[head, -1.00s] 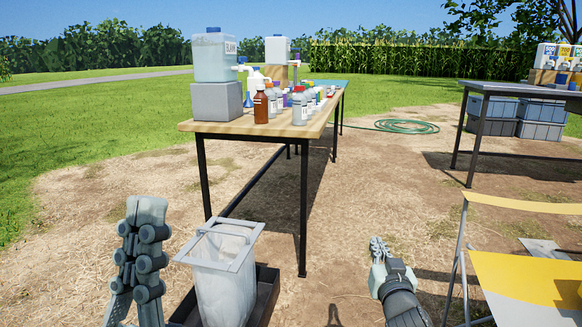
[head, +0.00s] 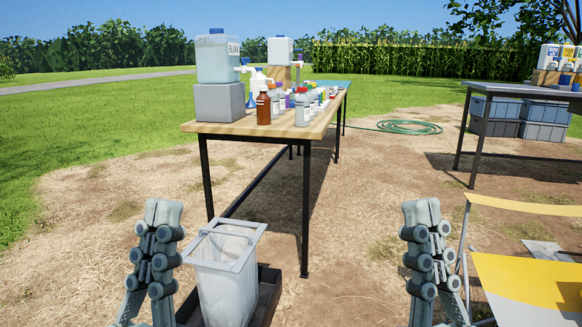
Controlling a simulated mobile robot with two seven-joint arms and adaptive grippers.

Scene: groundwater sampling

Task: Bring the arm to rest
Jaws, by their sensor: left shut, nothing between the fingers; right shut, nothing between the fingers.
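My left gripper (head: 163,213) stands upright at the lower left, beside the left edge of a lined waste bin. Its fingers are together and hold nothing. My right gripper (head: 421,212) stands upright at the lower right, between the wooden table and a yellow-topped stand. Its fingers are also together and empty. Both grippers are apart from the tables and the bottles.
The bin (head: 226,285) stands in a dark tray (head: 268,292) between my grippers. A wooden table (head: 230,127) ahead holds bottles and jugs. The yellow stand (head: 530,285) is close on the right. A second table (head: 510,89) and hose (head: 409,127) are farther back.

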